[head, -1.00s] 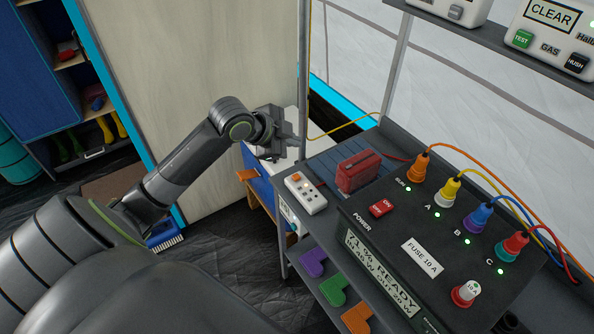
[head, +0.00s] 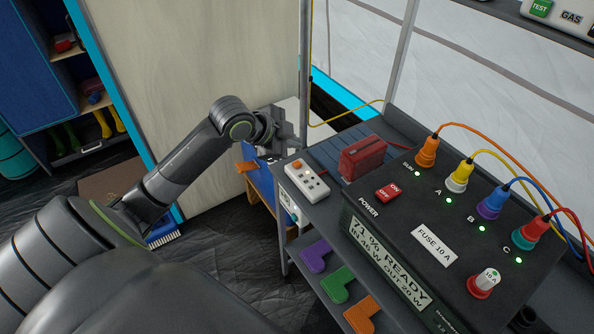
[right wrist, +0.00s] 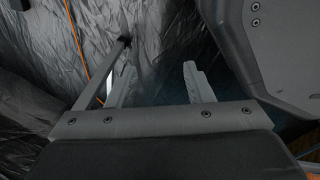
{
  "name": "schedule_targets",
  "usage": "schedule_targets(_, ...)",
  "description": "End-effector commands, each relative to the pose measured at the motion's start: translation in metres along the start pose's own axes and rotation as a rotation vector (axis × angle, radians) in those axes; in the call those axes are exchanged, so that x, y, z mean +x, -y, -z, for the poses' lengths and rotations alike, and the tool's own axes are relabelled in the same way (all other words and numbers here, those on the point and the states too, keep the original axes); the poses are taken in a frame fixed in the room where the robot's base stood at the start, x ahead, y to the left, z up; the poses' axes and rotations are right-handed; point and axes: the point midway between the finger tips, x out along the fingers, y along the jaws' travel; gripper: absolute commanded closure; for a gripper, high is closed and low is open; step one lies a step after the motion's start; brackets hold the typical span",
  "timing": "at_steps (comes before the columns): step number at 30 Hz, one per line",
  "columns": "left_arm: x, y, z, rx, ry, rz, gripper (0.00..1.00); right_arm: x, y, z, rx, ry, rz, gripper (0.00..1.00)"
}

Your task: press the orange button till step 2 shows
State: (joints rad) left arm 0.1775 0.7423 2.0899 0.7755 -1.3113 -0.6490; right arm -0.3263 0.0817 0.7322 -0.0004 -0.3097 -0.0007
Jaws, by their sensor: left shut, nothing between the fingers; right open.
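A small white control box (head: 306,180) lies on the left end of the grey shelf. Its orange button (head: 297,165) is at its far end, with several small pale buttons along the rest. I cannot read any step number on it. My left gripper (head: 287,138) is shut and empty, just beyond the box and above it in the picture, apart from the orange button. My right gripper (right wrist: 160,85) is open and empty in the right wrist view, above dark crumpled fabric. It is not in the head view.
A red case (head: 362,158) stands right of the box. A black power unit (head: 440,235) with coloured plugs and a lit display fills the shelf's right. Coloured L-shaped pieces (head: 338,285) lie on a lower shelf. A pale panel (head: 190,90) stands behind my arm.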

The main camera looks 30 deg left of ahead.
Motion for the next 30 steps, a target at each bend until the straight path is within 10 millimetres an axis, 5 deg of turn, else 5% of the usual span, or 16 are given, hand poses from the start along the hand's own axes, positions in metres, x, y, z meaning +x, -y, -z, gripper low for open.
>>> schedule_targets(10,0.024,-0.017,-0.018,0.001,0.000,0.001,1.00,0.017,0.000,0.011,0.001,0.003,-0.004,0.53)
schedule_targets(30,0.026,-0.019,-0.019,0.000,-0.001,0.000,1.00,0.016,0.000,0.012,0.002,0.007,-0.004,0.53)
